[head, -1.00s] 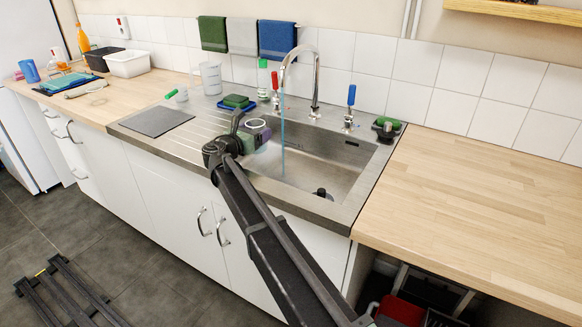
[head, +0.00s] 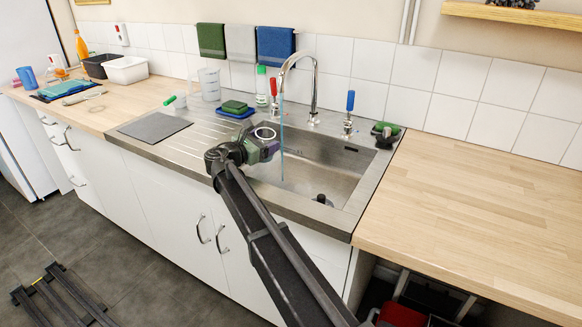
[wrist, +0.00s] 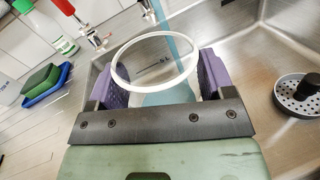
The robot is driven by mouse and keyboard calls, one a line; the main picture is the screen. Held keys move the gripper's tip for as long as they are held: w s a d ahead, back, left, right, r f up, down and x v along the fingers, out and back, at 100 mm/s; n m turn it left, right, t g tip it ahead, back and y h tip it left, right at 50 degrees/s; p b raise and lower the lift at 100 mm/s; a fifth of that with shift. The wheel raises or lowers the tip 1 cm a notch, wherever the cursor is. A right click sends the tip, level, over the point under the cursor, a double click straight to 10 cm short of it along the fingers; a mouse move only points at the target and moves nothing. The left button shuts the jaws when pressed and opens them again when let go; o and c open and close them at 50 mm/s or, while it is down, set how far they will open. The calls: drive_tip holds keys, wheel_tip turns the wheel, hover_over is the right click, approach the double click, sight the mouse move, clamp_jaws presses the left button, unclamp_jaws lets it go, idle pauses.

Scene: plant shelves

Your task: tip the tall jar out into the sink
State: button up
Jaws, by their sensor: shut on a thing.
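The tall jar, clear with a white round rim (wrist: 155,62), is between the purple pads of my gripper (wrist: 152,88) in the wrist view. My gripper is shut on it. In the head view the jar's pale rim (head: 265,133) shows at my gripper (head: 262,143), over the left part of the steel sink (head: 330,178). Its mouth faces the wrist camera; its lower part is mostly hidden by my gripper. Something bluish shows through the jar; I cannot tell whether it is contents or the water stream behind. The blue stream (head: 282,140) falls from the tap (head: 315,85) close beside the jar.
A green sponge on a blue dish (head: 235,109) and a clear jug (head: 209,83) stand on the left drainer. Red-handled (head: 273,88) and blue-handled (head: 350,102) valves stand behind the sink. The right worktop (head: 480,190) is clear.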

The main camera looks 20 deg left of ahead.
sight(272, 140)
drive_tip(key=shift+s+d+r+m+p, duration=0.25)
drive_tip(key=shift+d+r+m+p, duration=0.15)
drive_tip(key=shift+m, duration=0.3)
drive_tip(key=shift+s+d+f+m+b, duration=0.15)
drive_tip(key=shift+d+f+m+b, duration=0.4)
drive_tip(key=shift+m, duration=0.45)
drive_tip(key=shift+s+d+r+m+p, duration=0.3)
drive_tip(key=shift+d+r+m+p, duration=0.3)
drive_tip(key=shift+m, duration=0.3)
drive_tip(key=shift+f+m+b, duration=0.4)
drive_tip(key=shift+f+m, duration=0.15)
drive_tip(key=shift+m, duration=0.15)
drive_tip(key=shift+d+r, duration=0.1)
drive_tip(key=shift+r+m+p, duration=0.35)
drive_tip(key=shift+m+p, duration=0.15)
drive_tip(key=shift+m, duration=0.4)
drive_tip(key=shift+f+m+y+b, duration=0.35)
drive_tip(key=shift+f+m+y, duration=0.05)
drive_tip(key=shift+m, duration=0.4)
drive_tip(key=shift+r+m+p, duration=0.45)
drive_tip(key=shift+m, duration=0.35)
drive_tip(key=shift+s+d+f+m+b, duration=0.3)
drive_tip(key=shift+d+f+m+b, duration=0.15)
drive_tip(key=shift+d+m, duration=0.3)
